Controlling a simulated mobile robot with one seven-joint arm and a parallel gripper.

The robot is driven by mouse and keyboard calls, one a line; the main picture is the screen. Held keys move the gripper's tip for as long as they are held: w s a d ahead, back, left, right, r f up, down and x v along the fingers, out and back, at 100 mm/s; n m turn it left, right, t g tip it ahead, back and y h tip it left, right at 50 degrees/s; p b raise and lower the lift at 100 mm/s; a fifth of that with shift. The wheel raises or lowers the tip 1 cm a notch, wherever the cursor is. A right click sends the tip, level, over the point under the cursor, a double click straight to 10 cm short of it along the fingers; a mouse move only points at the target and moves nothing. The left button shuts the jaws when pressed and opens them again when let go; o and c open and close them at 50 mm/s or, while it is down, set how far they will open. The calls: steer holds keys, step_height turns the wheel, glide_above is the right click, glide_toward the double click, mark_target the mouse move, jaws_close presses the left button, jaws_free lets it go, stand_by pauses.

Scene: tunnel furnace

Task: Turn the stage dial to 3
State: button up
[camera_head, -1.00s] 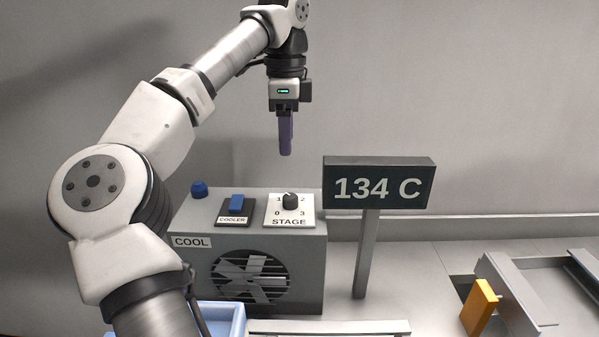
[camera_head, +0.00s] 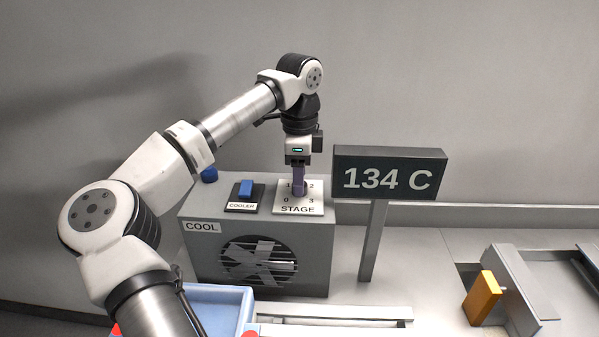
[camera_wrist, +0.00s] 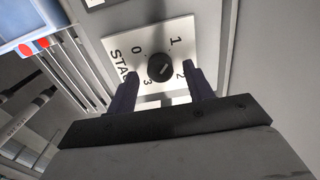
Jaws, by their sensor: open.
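The stage dial (camera_wrist: 160,67) is a round black knob on a white plate (camera_wrist: 190,38) marked 0, 1, 2, 3 and STAGE. A short pale mark shows on the knob; I cannot tell for sure which number it points at. In the head view the plate (camera_head: 284,209) sits on top of the grey COOL box (camera_head: 195,255), and my gripper hides the knob. My gripper (camera_head: 299,190) points straight down over the dial. In the wrist view its purple fingers (camera_wrist: 160,80) are apart, one to each side of the knob; contact is not clear.
A blue COOLER switch (camera_head: 246,188) and a blue button (camera_head: 209,175) are left of the dial. A sign (camera_head: 389,178) reading 134 C stands close on the right. A blue tray (camera_head: 225,290) is in front; an orange block (camera_head: 482,298) is at right.

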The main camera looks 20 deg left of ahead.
steer(key=shift+f, duration=0.45)
steer(key=shift+c, duration=0.2)
steer(key=c, duration=0.9)
steer(key=shift+c, duration=0.2)
steer(key=shift+m, duration=0.3)
